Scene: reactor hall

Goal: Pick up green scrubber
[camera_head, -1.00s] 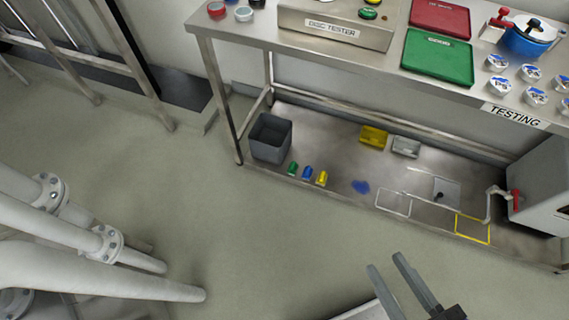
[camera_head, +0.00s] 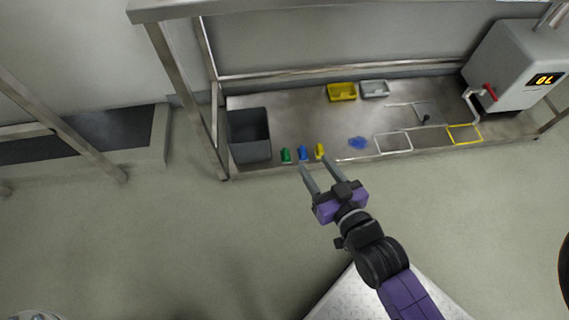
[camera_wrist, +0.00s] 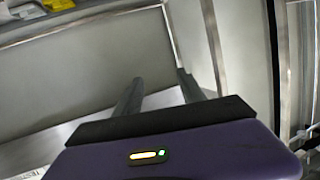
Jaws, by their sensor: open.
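The green scrubber (camera_head: 286,156) is a small green piece on the lower steel shelf (camera_head: 290,112), near its front edge. It is just right of a dark grey bin. A blue scrubber (camera_head: 303,153) and a yellow scrubber (camera_head: 320,151) stand beside it to the right. My gripper (camera_head: 316,163) is open and empty. In the head view its fingertips appear near the shelf's front edge, below the blue and yellow scrubbers; their height is hard to tell. In the wrist view my gripper (camera_wrist: 160,82) has nothing between its fingers, and the green scrubber does not show.
The dark grey bin (camera_head: 249,136) stands left of the green scrubber. A table leg (camera_head: 188,100) rises left of the bin, and the tabletop (camera_head: 300,6) overhangs the shelf. Yellow (camera_head: 341,91) and grey (camera_head: 374,88) trays sit at the back. The floor in front is clear.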

